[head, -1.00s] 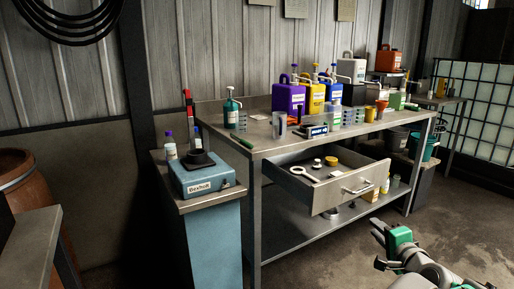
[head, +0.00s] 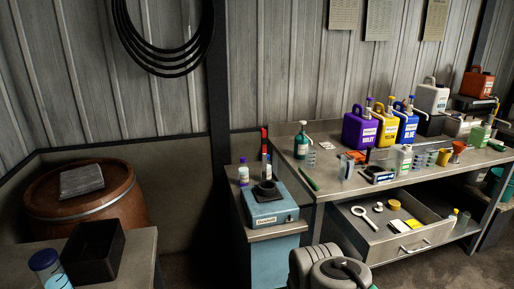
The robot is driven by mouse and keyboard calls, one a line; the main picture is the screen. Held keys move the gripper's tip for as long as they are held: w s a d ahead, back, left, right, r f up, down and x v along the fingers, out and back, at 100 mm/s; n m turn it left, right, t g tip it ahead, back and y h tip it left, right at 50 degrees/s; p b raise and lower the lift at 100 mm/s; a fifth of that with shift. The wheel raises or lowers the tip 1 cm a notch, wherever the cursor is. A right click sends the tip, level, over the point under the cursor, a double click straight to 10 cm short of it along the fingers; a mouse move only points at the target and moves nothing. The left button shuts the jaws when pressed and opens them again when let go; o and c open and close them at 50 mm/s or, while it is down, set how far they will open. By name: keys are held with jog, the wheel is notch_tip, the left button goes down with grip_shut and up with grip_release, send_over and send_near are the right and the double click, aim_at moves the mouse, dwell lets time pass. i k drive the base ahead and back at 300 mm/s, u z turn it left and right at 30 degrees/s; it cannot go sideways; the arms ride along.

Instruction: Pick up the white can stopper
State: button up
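I cannot tell for certain which item is the white can stopper. A small round white piece (head: 378,207) lies in the open drawer (head: 424,238) of the workbench, between a white ring (head: 362,213) and a yellow round cap (head: 394,204). It is too small here to make out its shape. Grey rounded parts of my arm show at the bottom edge, in front of the bench and below the drawer. My gripper is out of the picture.
The workbench top (head: 335,176) carries purple, yellow and blue jugs at the back. A blue device (head: 268,207) stands on a low cabinet left of the bench. A side table with a black box (head: 92,255) is at the lower left, by a wooden barrel (head: 120,205).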

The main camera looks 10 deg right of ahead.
aim_at(378, 208)
jog(key=k, duration=0.95)
jog(key=z, duration=0.4)
jog(key=i, duration=0.95)
jog(key=z, duration=1.35)
jog(key=i, duration=0.95)
jog(key=u, duration=1.65)
